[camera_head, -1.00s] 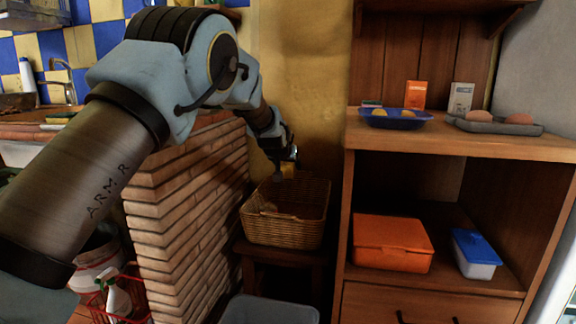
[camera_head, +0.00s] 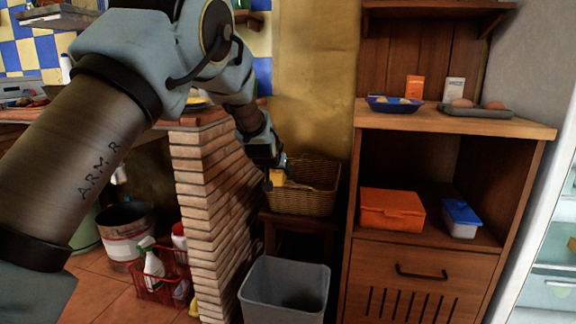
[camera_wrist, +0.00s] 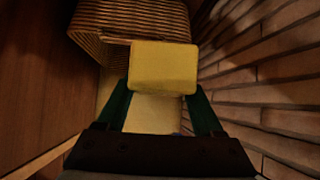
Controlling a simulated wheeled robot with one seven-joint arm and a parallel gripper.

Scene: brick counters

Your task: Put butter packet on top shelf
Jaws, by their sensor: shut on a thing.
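The butter packet (camera_wrist: 163,68) is a yellow block held between the two green fingers of my gripper (camera_wrist: 163,95) in the wrist view. In the head view the yellow packet (camera_head: 277,177) shows at the tip of my gripper (camera_head: 272,168), in front of the left side of a wicker basket. The wooden shelf unit stands to the right, with a small upper shelf (camera_head: 440,8) at the top edge of the view, only partly visible. An open refrigerator or glass-shelved cabinet (camera_head: 550,255) shows at the far right edge.
The wicker basket (camera_head: 318,200) sits on a dark stool. A grey bin (camera_head: 285,290) stands below. The counter (camera_head: 470,125) holds a blue tray (camera_head: 393,105), cartons and a grey tray. A brick wall (camera_head: 200,190) stands left of my gripper.

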